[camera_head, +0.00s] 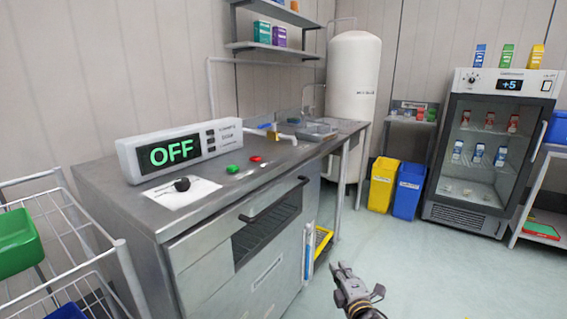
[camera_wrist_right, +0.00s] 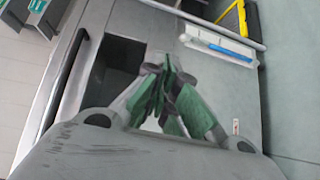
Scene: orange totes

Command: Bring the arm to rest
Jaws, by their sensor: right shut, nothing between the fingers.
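My right gripper (camera_head: 345,271) shows at the bottom centre of the head view, over the floor to the right of the steel counter. In the right wrist view its green-padded fingers (camera_wrist_right: 163,88) meet, and nothing is between them. The gripper is shut and empty, apart from the counter front as far as I can see. My left gripper is in neither view.
A steel counter (camera_head: 105,187) carries a display reading OFF (camera_head: 172,152), a green button and a red button. Yellow (camera_head: 382,185) and blue (camera_head: 408,190) bins, a fridge (camera_head: 490,150) and a white tank (camera_head: 351,85) stand behind. A wire cart (camera_head: 75,235) is at left. The right floor is clear.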

